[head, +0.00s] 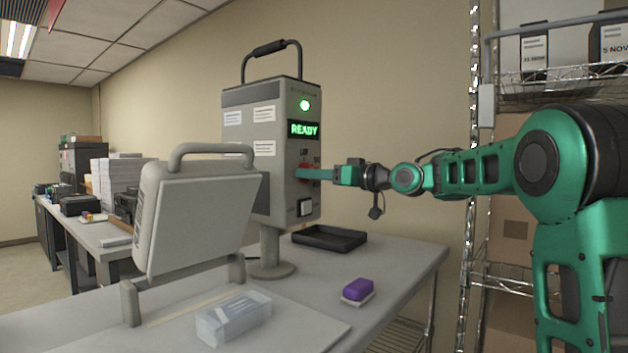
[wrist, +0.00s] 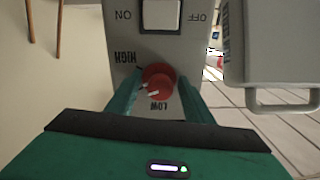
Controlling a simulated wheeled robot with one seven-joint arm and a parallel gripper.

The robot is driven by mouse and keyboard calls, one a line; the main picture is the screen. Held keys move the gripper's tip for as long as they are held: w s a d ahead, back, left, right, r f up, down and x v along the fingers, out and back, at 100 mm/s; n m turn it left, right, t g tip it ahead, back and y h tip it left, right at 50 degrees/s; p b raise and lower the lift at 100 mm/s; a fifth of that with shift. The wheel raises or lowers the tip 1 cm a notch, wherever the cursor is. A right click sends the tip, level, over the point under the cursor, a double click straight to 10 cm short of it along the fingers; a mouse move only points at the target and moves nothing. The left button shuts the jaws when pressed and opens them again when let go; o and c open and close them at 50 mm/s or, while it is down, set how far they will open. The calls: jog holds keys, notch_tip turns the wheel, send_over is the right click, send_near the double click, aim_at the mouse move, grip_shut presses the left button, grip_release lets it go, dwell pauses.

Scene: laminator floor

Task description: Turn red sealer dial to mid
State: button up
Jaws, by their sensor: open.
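The red sealer dial (wrist: 157,80) sits on the grey front of the sealer (head: 262,170), between the printed words HIGH and LOW. A white mark shows on its lower left side in the wrist view; its exact setting is hard to read. My gripper (wrist: 157,92) is open, with one green finger on each side of the dial. I cannot tell whether either finger touches it. In the head view my gripper (head: 313,174) reaches the sealer's front from the right and covers most of the dial.
A white ON/OFF switch (wrist: 160,14) is near the dial. A black tray (head: 329,238), a purple block (head: 357,288) and a clear box (head: 233,318) lie on the table. Wire shelving (head: 560,85) stands at the right.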

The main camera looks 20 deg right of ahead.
jog(key=c, duration=1)
jog(key=shift+d+n, duration=0.1)
jog(key=shift+n, duration=0.9)
jog(key=o, duration=1)
jog(key=v, duration=1)
jog(key=shift+s+d, duration=0.2)
jog(key=shift+d, duration=0.05)
